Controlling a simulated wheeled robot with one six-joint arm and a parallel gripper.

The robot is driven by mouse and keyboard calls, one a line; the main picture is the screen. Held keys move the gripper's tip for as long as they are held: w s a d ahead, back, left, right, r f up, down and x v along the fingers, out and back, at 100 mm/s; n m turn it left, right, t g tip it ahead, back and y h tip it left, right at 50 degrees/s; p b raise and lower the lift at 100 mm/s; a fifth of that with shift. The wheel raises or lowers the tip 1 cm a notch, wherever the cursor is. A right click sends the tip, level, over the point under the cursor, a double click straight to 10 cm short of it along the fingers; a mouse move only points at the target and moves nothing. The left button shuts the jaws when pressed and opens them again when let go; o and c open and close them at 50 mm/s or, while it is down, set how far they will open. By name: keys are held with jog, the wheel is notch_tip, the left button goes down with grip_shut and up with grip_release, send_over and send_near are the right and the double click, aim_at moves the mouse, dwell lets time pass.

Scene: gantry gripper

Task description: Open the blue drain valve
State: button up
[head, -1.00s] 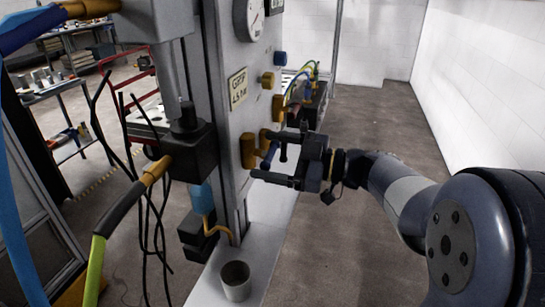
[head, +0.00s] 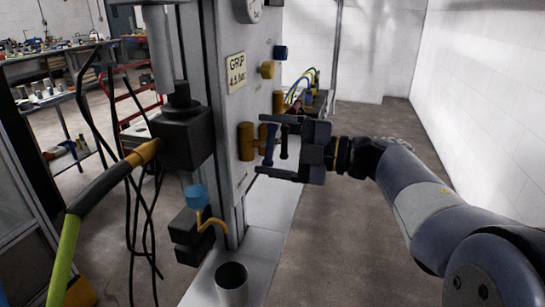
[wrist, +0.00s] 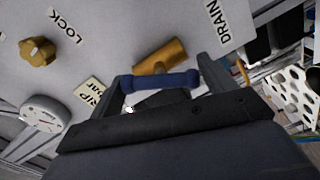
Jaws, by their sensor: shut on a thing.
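The blue drain valve handle (head: 269,146) stands close to upright in front of the brass valve body (head: 246,141) on the grey panel's side. In the wrist view the blue handle (wrist: 165,82) spans the gap between my two fingers, with a brass cylinder (wrist: 160,57) behind it. My gripper (head: 264,146) is shut on the blue handle, one finger at its upper end and one at its lower end. The DRAIN label (wrist: 220,18) is in the wrist view. The valve's inner joint is hidden.
A brass knob (head: 267,70) and a blue knob (head: 281,52) stick out above the valve. A grey cup (head: 232,287) stands on the base below. Cables (head: 130,180) hang at the left. Open floor (head: 345,240) lies to the right, before the white wall.

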jog(key=n+b, duration=0.3)
jog(key=n, duration=0.1)
jog(key=shift+f, duration=0.25)
jog(key=shift+r+n+b, duration=0.15)
jog(key=shift+n+b, duration=0.6)
jog(key=shift+n, duration=0.15)
jog(key=o, duration=0.7)
jog(key=shift+d+r, duration=0.1)
jog(key=shift+d, duration=0.05)
jog(key=v, duration=1)
jog(key=shift+s+d+p, duration=0.15)
jog(key=shift+d+p, duration=0.1)
jog(key=shift+p, duration=0.05)
jog(key=shift+a, duration=0.1)
jog(key=x, duration=1)
jog(key=shift+a+b, duration=0.3)
jog(key=shift+d, duration=0.15)
